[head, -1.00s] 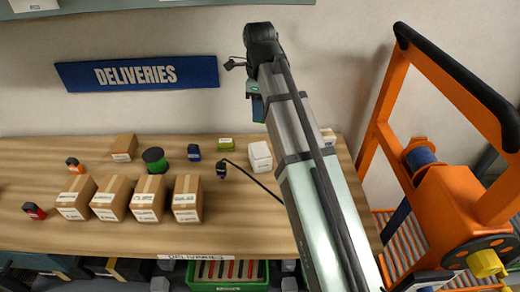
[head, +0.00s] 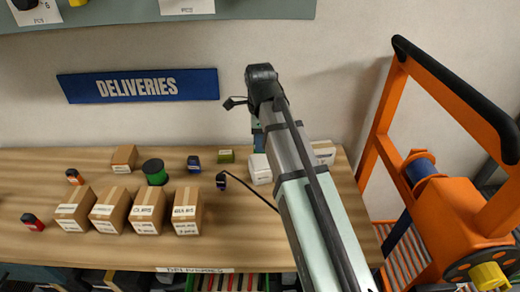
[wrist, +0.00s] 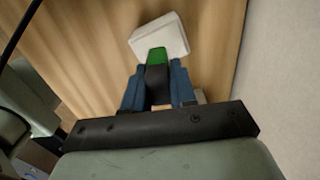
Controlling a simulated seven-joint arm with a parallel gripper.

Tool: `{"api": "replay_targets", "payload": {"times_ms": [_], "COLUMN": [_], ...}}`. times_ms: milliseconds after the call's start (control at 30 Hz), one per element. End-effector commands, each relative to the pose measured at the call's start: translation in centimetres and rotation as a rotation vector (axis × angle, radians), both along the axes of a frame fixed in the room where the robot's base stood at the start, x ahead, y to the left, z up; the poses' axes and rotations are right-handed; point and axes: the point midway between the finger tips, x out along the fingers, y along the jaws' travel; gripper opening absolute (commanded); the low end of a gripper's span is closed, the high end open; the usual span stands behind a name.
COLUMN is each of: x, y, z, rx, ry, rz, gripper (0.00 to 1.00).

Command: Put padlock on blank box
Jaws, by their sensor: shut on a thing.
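My gripper (head: 258,142) is over the back right of the wooden table. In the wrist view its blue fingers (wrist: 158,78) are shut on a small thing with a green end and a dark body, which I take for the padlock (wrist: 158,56). The held thing is hidden in the head view. A plain white box (head: 261,174) is on the table just below the gripper, partly hidden by it. It also shows in the wrist view (wrist: 160,32), beyond the green end of the held thing. I cannot tell whether they touch. No label shows on it.
Several labelled cardboard boxes (head: 146,211) stand in a row to the left. A green spool (head: 154,171), small blue item (head: 194,164), low green item (head: 226,156) and dark cabled device (head: 222,181) lie between. Another white box (head: 324,152) is right of my arm.

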Motion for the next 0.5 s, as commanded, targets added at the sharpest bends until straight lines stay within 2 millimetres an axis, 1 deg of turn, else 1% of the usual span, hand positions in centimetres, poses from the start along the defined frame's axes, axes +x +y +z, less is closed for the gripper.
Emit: {"api": "replay_targets", "payload": {"times_ms": [300,400,500], "x": [-0.1,0.0,0.0], "y": [0.0,0.0,0.0], "z": [-3.2,-3.6,-3.6], "rx": [-0.001,0.0,0.0], "ry": [0.002,0.001,0.0], "rz": [-0.001,-0.001,-0.001], "gripper": [0.0,0.0,0.0]}}
